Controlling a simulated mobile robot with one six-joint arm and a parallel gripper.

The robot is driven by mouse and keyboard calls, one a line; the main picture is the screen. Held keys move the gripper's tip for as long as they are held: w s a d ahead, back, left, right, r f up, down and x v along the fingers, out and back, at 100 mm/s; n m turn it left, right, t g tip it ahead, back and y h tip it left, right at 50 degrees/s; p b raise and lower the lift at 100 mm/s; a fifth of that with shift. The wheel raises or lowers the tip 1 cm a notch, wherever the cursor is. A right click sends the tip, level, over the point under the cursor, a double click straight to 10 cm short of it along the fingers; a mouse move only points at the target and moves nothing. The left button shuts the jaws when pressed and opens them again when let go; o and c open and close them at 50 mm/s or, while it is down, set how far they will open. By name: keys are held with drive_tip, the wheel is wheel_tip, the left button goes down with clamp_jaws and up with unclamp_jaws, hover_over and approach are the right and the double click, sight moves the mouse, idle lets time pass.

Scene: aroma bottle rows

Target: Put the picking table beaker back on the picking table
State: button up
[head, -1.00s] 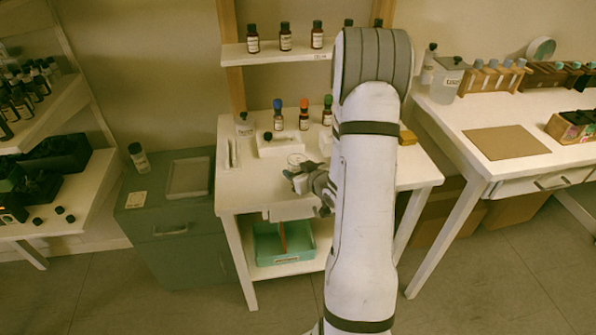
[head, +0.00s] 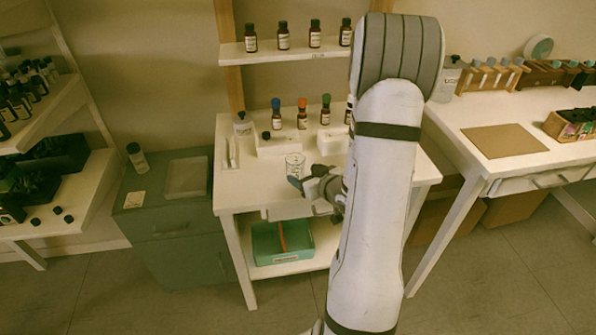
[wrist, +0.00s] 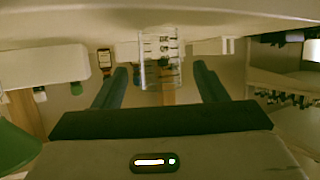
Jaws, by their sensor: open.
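The clear glass beaker (head: 294,162) stands upright on the white picking table (head: 240,190), near its middle. My gripper (head: 305,177) is just in front of the beaker, low over the tabletop. In the wrist view the picture is upside down, and the beaker (wrist: 160,62) shows dark graduation marks. There it stands on the white surface, ahead of and between the two spread fingers of my gripper (wrist: 161,78). The fingers are open and nothing is held. My arm hides the right part of the table.
Bottles with blue, orange and green caps (head: 302,114) stand behind the beaker, near white trays (head: 272,148). A shelf (head: 300,52) with brown bottles is above. A teal bin (head: 285,242) sits below. A green cabinet (head: 165,235) stands left, another white table (head: 480,112) right.

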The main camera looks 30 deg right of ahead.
drive_tip(key=p+v, duration=0.6)
drive_tip(key=p, duration=0.2)
drive_tip(key=s+a+r+g+h, duration=0.1)
drive_tip(key=a+r+g+h, duration=0.4)
drive_tip(key=r, duration=0.7)
drive_tip(key=s+a+r+g+y, duration=0.1)
drive_tip(key=s+a+r+g, duration=0.1)
drive_tip(key=s+a+r, duration=0.2)
drive_tip(key=s+a+r+m+g+y, duration=0.1)
drive_tip(key=s+a+r+g+y, duration=0.1)
drive_tip(key=s+a+r, duration=0.3)
drive_tip(key=s+a+g, duration=0.1)
drive_tip(key=s+a, duration=0.2)
drive_tip(key=s, duration=0.2)
drive_tip(key=shift+s+a, duration=0.25)
drive_tip(key=shift+a, duration=0.05)
drive_tip(key=shift+c, duration=0.6)
